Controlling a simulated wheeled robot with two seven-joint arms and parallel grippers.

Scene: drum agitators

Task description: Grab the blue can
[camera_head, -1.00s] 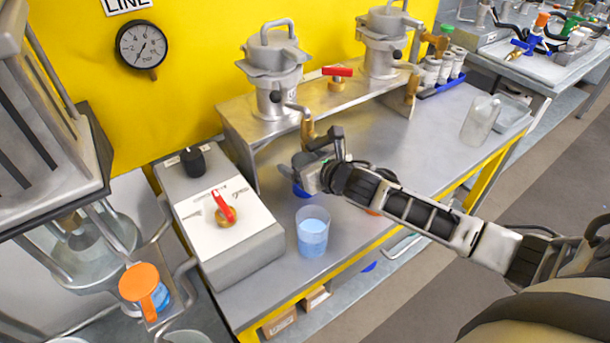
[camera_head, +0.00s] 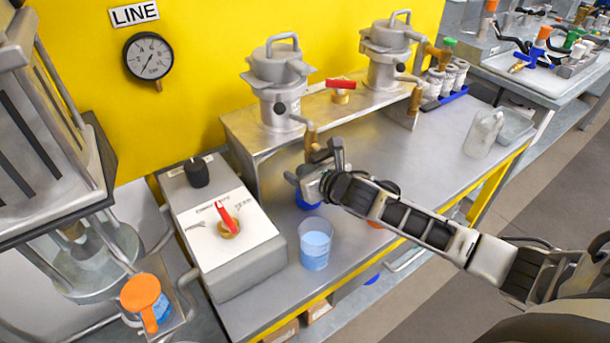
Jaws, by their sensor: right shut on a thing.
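A blue can (camera_head: 307,202) shows as a small blue patch just below my right gripper (camera_head: 300,184), over the metal bench. The gripper and wrist hide most of it. My right gripper is shut on this blue can. I cannot tell whether the can touches the bench. My left gripper is not in view.
A clear cup with blue liquid (camera_head: 315,244) stands close in front of my right gripper. A grey control box (camera_head: 232,240) with a red lever is to the left. A metal shelf (camera_head: 340,113) with vessels stands behind.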

